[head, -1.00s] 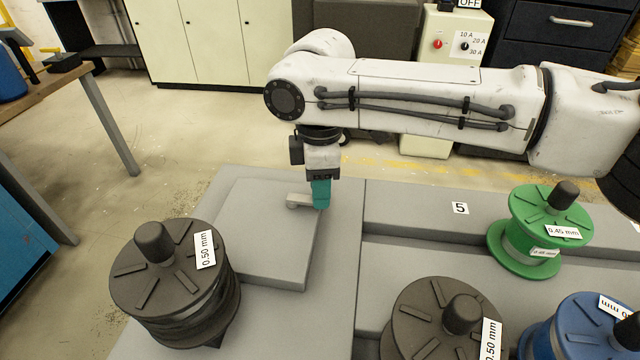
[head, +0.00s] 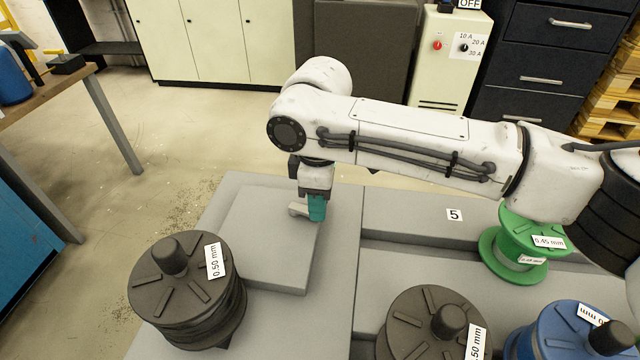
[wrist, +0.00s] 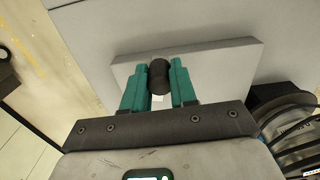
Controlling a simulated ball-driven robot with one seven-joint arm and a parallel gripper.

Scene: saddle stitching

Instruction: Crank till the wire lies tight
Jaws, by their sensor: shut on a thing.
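My gripper (head: 316,210) has teal fingers pointing down over the right edge of a raised grey block (head: 262,248). In the wrist view the fingers (wrist: 160,92) are shut on a dark round knob (wrist: 159,76), one on each side. A pale grey crank arm (head: 298,209) shows just left of the fingers in the head view; the fingers hide the knob there. A dark spool (head: 172,294) labelled 0.50 mm stands at the front left, beside the block. I cannot make out a run of wire to the block.
Another dark spool (head: 408,335) stands at the front centre, with a blue spool (head: 560,335) right of it. A green spool (head: 513,250) stands at the right, near the label 5 (head: 454,215). My arm passes above it. A workbench (head: 45,101) is at the left.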

